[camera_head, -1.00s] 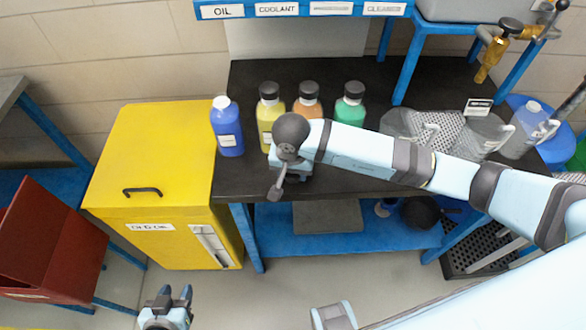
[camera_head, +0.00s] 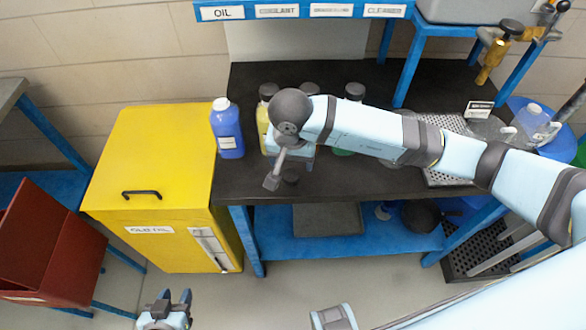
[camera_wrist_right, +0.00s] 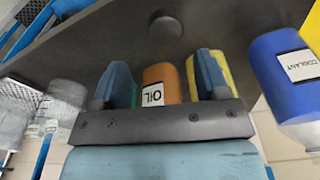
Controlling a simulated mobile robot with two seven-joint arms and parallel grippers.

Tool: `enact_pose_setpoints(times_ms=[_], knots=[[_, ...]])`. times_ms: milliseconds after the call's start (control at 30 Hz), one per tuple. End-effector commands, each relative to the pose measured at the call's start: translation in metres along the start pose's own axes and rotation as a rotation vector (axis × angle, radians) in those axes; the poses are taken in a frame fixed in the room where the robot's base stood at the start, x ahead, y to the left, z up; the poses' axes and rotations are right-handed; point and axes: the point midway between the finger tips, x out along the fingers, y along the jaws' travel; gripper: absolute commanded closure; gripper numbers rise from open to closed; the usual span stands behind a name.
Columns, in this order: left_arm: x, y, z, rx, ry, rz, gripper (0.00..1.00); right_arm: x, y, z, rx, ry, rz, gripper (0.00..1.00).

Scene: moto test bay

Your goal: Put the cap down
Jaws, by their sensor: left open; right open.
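A small dark round cap (camera_head: 291,176) lies on the black bench top near its front edge. It also shows in the right wrist view (camera_wrist_right: 165,27), beyond the fingertips and touching neither. My right gripper (camera_head: 272,182) is above the bench beside the cap; its two fingers (camera_wrist_right: 165,75) are spread apart with nothing held between them. My left gripper (camera_head: 174,298) is open and empty at the bottom left, in front of the yellow cabinet and away from the bench.
A blue bottle with a white cap (camera_head: 227,128) stands at the bench's left end. Yellow (camera_wrist_right: 221,74) and orange (camera_wrist_right: 161,83) bottles stand close behind the right gripper, partly hidden by my arm in the head view. The yellow cabinet (camera_head: 150,160) adjoins the bench. Clear containers stand right.

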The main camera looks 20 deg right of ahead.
Motion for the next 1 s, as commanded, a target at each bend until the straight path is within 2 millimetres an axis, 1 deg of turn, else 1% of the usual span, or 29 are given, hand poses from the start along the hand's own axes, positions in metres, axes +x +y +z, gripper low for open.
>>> enact_pose_setpoints(times_ms=[33,100,200,300,467,900,967,1000], knots=[[0.001,0.0,0.002,-0.001,-0.002,0.0,0.57,-0.011,0.0,-0.001,0.0,0.004,-0.001,0.32],[0.002,0.0,0.003,-0.003,-0.004,0.0,0.57,-0.024,0.0,-0.001,-0.001,0.003,-0.002,0.32],[0.002,0.0,0.003,-0.004,-0.006,0.0,0.57,-0.038,0.0,-0.001,0.0,0.002,-0.002,0.32],[0.002,0.0,0.003,-0.006,-0.005,0.001,0.57,-0.047,0.0,0.0,0.001,0.002,0.0,0.32],[0.003,0.0,0.002,-0.007,-0.003,0.001,0.57,-0.052,0.0,0.0,0.001,0.0,0.001,0.32],[0.002,0.001,0.001,-0.007,0.0,0.001,0.57,-0.052,0.0,0.0,0.001,-0.002,0.0,0.32],[0.002,0.001,0.0,-0.007,0.0,0.001,0.57,-0.051,-0.002,0.004,0.006,-0.021,-0.01,0.32],[0.001,0.001,-0.002,-0.007,0.0,0.001,0.57,-0.05,-0.004,0.011,0.014,-0.053,-0.029,0.32]])
